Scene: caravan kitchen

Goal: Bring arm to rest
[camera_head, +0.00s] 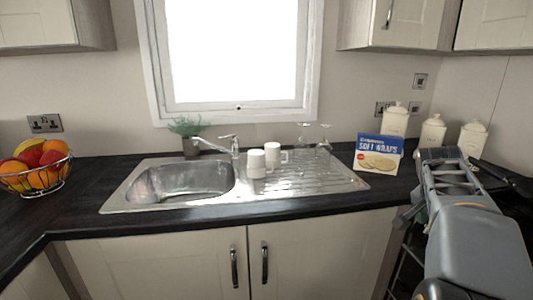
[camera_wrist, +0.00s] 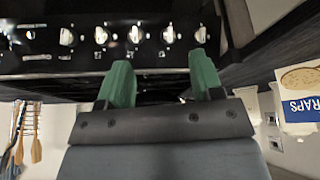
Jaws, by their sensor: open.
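My gripper (camera_wrist: 161,84) shows in the wrist view with its two green fingers spread apart and nothing between them. It is in front of the black stove panel (camera_wrist: 110,60) with its row of silver knobs. In the head view my grey arm (camera_head: 470,235) reaches in at the right side, over the right end of the counter. The fingers cannot be made out in the head view.
A steel sink (camera_head: 180,182) with white mugs (camera_head: 257,163) and upturned glasses (camera_head: 323,145) fills the middle counter. A wraps box (camera_head: 378,155) and white canisters (camera_head: 433,132) stand near my arm. A fruit basket (camera_head: 38,168) is at left. Utensils (camera_wrist: 30,145) hang at the wrist view's left.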

